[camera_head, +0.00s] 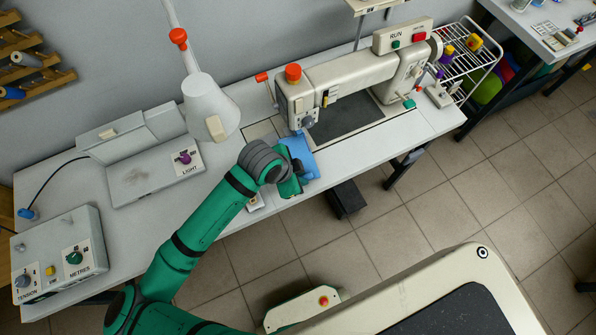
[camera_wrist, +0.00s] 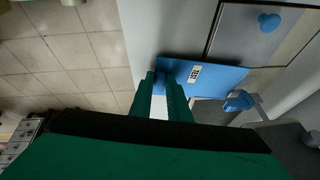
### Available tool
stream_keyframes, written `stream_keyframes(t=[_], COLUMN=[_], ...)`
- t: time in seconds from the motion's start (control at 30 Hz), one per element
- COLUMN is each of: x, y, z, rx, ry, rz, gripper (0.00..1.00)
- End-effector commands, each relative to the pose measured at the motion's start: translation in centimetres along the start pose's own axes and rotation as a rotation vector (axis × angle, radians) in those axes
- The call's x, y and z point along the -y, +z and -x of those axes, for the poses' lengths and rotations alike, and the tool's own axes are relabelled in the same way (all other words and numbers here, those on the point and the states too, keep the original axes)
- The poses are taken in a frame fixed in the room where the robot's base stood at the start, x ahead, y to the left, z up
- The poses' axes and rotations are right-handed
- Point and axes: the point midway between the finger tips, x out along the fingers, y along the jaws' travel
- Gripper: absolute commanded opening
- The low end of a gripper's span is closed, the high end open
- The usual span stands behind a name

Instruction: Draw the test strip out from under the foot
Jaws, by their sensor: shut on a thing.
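The test strip is a flat blue piece with a small printed white label. In the wrist view the strip (camera_wrist: 222,78) lies across the edge of the pale table. My gripper (camera_wrist: 165,76) is shut on its near left end. In the head view the strip (camera_head: 302,160) shows beside my gripper (camera_head: 290,186), at the table's front edge, just below the sewing machine's head (camera_head: 298,100). The foot is small beneath that head, and I cannot tell whether the strip still lies under it. A blue part (camera_wrist: 240,102) shows beside the strip in the wrist view.
The white lamp (camera_head: 210,105) stands left of the machine, close to my arm. A wire rack (camera_head: 465,60) is at the right. Open tiled floor (camera_head: 400,205) lies in front of the table, with a black pedal (camera_head: 347,200) below.

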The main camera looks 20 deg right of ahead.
Motion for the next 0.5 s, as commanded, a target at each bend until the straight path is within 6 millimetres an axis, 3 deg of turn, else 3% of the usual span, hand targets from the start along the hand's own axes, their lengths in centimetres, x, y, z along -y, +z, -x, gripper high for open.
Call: stream_keyframes(t=[0.5], x=[-0.85], y=[-0.16], z=[0.09], rx=[-0.001], ry=[0.000], rz=[0.000], gripper=[0.00])
